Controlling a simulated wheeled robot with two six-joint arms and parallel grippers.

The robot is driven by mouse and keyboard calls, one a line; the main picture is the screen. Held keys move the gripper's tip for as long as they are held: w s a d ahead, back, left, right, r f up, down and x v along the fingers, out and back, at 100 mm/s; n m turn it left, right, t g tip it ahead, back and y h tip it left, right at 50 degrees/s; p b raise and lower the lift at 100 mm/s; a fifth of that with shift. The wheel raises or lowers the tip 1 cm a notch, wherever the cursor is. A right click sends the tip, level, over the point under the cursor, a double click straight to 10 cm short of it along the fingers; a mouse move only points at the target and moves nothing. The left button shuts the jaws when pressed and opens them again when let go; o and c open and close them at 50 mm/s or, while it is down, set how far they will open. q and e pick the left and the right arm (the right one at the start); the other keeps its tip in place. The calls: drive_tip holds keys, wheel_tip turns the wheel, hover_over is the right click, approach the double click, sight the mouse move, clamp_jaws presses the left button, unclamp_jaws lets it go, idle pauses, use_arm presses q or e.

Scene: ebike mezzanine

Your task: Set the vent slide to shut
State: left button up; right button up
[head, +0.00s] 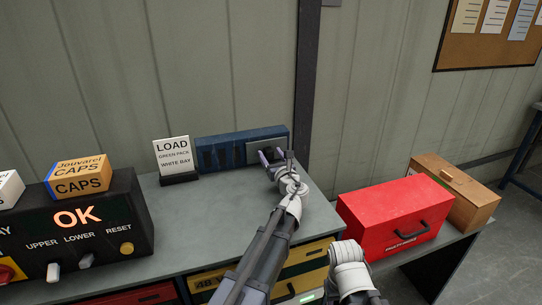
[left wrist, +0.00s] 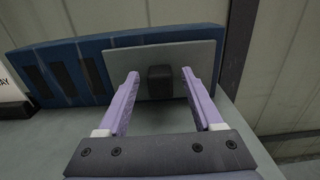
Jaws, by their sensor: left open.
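The vent is a long blue panel (head: 218,150) standing at the back of the bench against the wall; it also shows in the left wrist view (left wrist: 55,62). Dark slots (left wrist: 62,76) lie open in its left part. A grey slide plate (left wrist: 112,68) covers its right part and carries a dark square knob (left wrist: 160,82). My left gripper (head: 271,157) is open in front of the plate. In the left wrist view its lilac fingers (left wrist: 160,77) stand on either side of the knob, with a gap each side. My right gripper is out of view.
A LOAD sign (head: 172,156) stands just left of the vent. A black control box (head: 100,228) with switches and a CAPS carton (head: 79,176) is at left. A red toolbox (head: 395,218) and a wooden box (head: 455,190) are at right. The bench top (head: 175,220) before the vent is clear.

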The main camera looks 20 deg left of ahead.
use_arm(q)
clamp_jaws()
idle(0.5)
idle(0.9)
